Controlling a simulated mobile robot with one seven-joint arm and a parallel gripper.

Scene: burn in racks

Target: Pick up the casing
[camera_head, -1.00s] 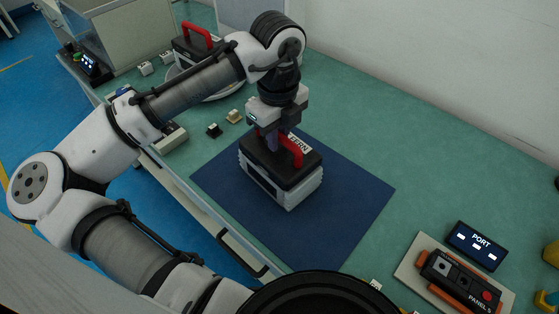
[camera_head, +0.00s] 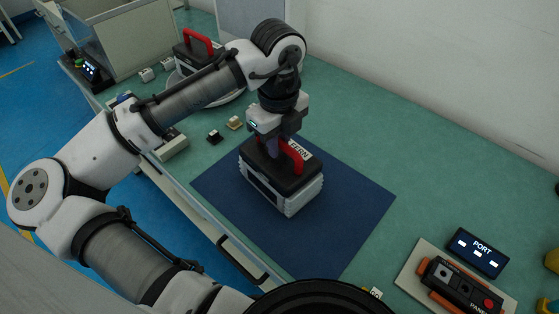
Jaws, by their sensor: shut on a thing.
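The casing (camera_head: 268,191) is a white ribbed box with a black top, a red handle (camera_head: 297,156) and a white label ending in "ERN". It is over the dark blue mat (camera_head: 345,199). My gripper (camera_head: 279,150) points down from above and is shut on the red handle. The fingers partly hide the handle and the label. I cannot tell whether the casing's underside touches the mat.
A second black box with a red handle (camera_head: 197,40) stands on a round plate at the back left. Small blocks (camera_head: 235,123) lie left of the mat. A panel (camera_head: 455,283) and a "PORT" display (camera_head: 476,252) are at front right.

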